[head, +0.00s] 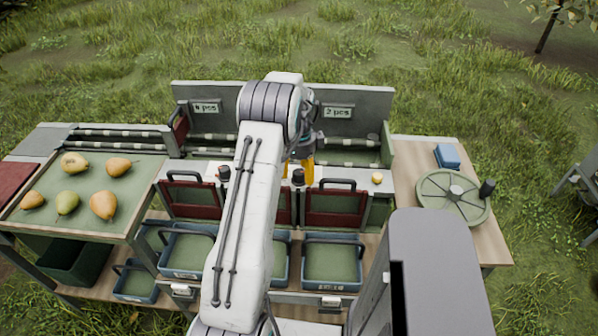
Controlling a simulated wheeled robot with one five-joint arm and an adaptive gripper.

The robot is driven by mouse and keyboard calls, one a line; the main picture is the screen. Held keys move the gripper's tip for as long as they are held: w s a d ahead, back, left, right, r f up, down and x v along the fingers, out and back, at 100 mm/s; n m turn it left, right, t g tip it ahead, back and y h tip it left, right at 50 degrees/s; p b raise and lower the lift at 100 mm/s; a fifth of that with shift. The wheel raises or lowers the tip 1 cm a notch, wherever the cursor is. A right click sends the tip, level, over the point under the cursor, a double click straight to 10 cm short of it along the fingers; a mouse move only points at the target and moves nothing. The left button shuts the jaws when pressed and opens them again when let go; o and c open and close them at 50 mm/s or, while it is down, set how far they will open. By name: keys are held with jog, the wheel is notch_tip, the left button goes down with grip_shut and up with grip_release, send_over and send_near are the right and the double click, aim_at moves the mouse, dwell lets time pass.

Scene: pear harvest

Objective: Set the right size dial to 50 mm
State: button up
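Two dark knobs, which look like the size dials, stand on the pale strip along the front of the sorting bench. The right dial (298,177) is just right of my arm; the left dial (223,172) is just left of it. Their scales and settings are too small to read. My gripper (307,172) is partly hidden behind my arm. Its yellow-orange finger part shows close to the right dial, slightly right of and behind it in the picture. I cannot tell whether it touches the dial or how far the fingers are apart.
Several pears (104,205) lie on the green tray table (140,172) at left. Dark red flaps with handles (336,205) line the bench front, above blue bins (331,284). A small yellow knob (377,178) sits right of the dials. A round wheel (433,187) and blue block (447,155) are at right.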

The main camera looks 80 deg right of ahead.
jog(key=c, duration=1.2)
jog(key=shift+o, duration=0.2)
